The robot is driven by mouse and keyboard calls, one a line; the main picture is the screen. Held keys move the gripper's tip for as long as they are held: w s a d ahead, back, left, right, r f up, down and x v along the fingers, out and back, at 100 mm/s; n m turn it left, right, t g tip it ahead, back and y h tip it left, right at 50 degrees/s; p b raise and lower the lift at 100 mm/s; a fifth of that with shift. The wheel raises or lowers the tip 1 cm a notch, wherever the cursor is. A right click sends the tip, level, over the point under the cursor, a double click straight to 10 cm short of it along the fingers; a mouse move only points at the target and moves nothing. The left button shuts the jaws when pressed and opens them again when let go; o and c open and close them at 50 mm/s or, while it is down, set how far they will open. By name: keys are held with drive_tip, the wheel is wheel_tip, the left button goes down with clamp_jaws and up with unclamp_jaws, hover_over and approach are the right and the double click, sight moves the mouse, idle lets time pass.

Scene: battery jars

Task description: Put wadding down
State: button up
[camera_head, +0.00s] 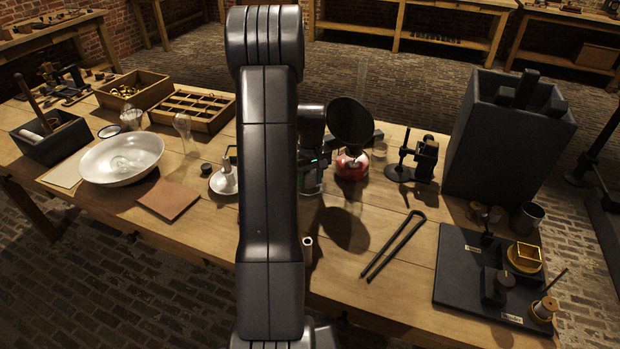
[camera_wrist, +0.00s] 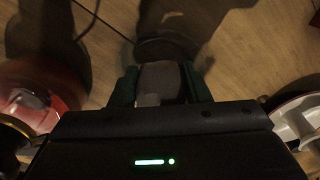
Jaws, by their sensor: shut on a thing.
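My gripper (camera_wrist: 160,88) has its two dark green fingers closed on a pale grey, soft-edged piece, which I take to be the wadding (camera_wrist: 160,75). The piece sits between the fingertips in the wrist view, with bare wood planks below. In the head view my gripper (camera_head: 312,182) points down over the middle of the table (camera_head: 400,268), just left of a red-based burner (camera_head: 351,166). My arm hides much of that area, and I cannot make out the wadding there. I cannot tell whether the wadding touches the table.
The burner's red base (camera_wrist: 42,95) is close at left in the wrist view. A white dish (camera_head: 225,180) stands left of my arm. A small pale tube (camera_head: 307,247) stands in front, with black tongs (camera_head: 394,245) to its right. A white basin (camera_head: 121,157) lies farther left.

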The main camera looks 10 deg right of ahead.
sight(311, 174)
drive_tip(key=shift+f, duration=0.1)
drive_tip(key=o, duration=0.7)
drive_tip(key=shift+c, duration=0.2)
wheel_tip(311, 174, up, 12)
drive_tip(key=shift+s+r, duration=0.2)
drive_tip(key=shift+s, duration=0.1)
